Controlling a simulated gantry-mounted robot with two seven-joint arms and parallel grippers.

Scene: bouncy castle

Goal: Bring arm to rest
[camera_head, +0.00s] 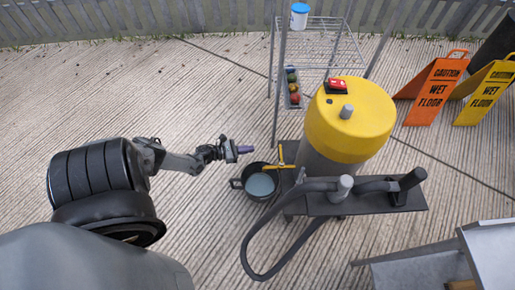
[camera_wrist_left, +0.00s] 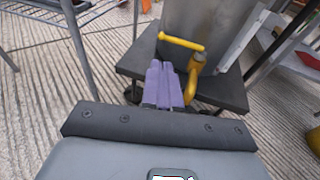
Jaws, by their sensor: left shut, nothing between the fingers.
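My left gripper (camera_head: 246,149) reaches in from the left in the head view. It hangs in the air just above and left of a dark pot (camera_head: 260,183) on the ground. In the left wrist view its purple fingers (camera_wrist_left: 164,84) are together with nothing between them. Beyond them is a yellow handle (camera_wrist_left: 182,43) at the base of the vacuum's metal drum (camera_wrist_left: 200,25). My right gripper is not in either view.
A yellow-topped vacuum (camera_head: 350,120) with a black hose (camera_head: 262,275) stands on a dark wheeled base (camera_head: 380,197). A wire shelf (camera_head: 318,40) stands behind. Orange (camera_head: 435,90) and yellow (camera_head: 487,92) wet-floor signs stand right. A metal table (camera_head: 415,270) is lower right. Upper-left floor is clear.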

